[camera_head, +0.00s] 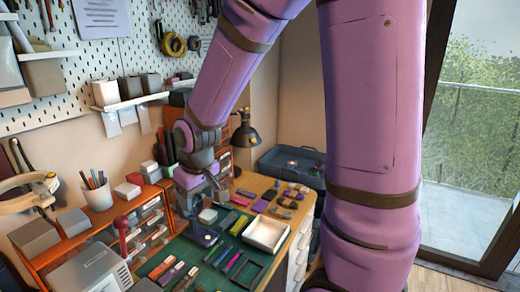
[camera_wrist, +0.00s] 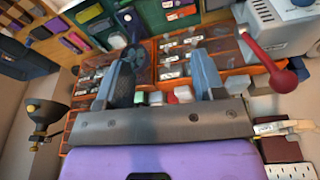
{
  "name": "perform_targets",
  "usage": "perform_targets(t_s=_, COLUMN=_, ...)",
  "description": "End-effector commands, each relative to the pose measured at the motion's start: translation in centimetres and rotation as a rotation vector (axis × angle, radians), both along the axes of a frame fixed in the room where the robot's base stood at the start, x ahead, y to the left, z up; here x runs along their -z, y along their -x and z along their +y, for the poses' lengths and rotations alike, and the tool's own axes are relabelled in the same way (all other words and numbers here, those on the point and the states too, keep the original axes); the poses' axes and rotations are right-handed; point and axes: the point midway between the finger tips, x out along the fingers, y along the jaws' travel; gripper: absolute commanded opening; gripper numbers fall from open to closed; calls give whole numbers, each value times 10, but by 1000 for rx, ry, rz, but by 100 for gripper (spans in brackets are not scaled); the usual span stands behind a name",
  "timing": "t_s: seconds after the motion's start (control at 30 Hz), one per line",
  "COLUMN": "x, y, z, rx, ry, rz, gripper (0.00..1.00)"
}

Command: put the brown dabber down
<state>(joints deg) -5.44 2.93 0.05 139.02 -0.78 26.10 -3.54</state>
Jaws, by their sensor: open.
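My gripper (camera_head: 213,184) is above the back left of the workbench, over the edge of the green mat (camera_head: 165,252). In the wrist view its two grey fingers (camera_wrist: 160,68) are spread apart, with nothing held between them. A dark round disc (camera_wrist: 134,57) shows close to the left finger there; I cannot tell whether it touches. I cannot pick out the brown dabber with certainty. Several small dark and brown pieces (camera_head: 281,212) lie on the wooden top right of the gripper, too small to tell apart.
A white tray (camera_head: 265,247) stands at the mat's right edge. Orange drawer units (camera_head: 150,222) line the left, with a pen cup (camera_head: 97,194) on top. A red-knobbed grey machine (camera_head: 90,270) stands front left. A black lamp (camera_head: 245,136) stands behind. Coloured strips lie on the mat.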

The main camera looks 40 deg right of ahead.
Motion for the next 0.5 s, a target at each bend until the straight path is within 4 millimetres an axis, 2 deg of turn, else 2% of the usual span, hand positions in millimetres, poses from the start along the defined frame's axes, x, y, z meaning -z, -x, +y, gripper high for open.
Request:
perform_targets(t_s=0.03, x=-18, y=8, z=-3, rx=12, ry=-4, rz=-24, gripper=63)
perform_targets(t_s=0.2, x=-66, y=37, z=-12, rx=44, ry=-12, rz=-74, gripper=63)
perform_targets(t_s=0.5, x=-133, y=103, z=-25, rx=103, ry=-27, rz=-162, gripper=63)
